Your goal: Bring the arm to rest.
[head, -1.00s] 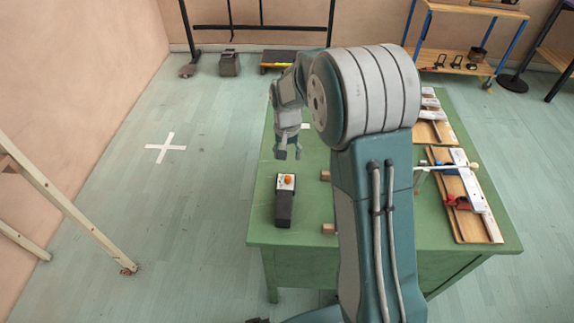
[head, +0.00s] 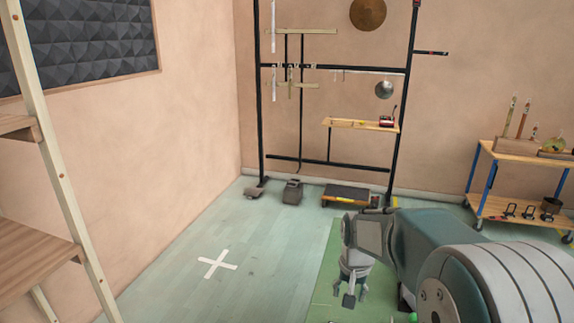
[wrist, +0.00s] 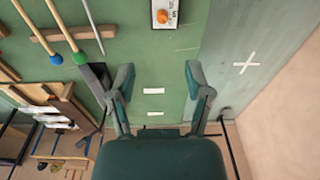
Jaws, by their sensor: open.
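A box with an orange knob (wrist: 165,14) lies beyond the fingertips on the tabletop. My gripper touches nothing that I can see.
A black rack (head: 331,70) stands at the back wall, a shelf cart (head: 510,160) at right. Open floor surrounds a white cross (head: 218,263).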

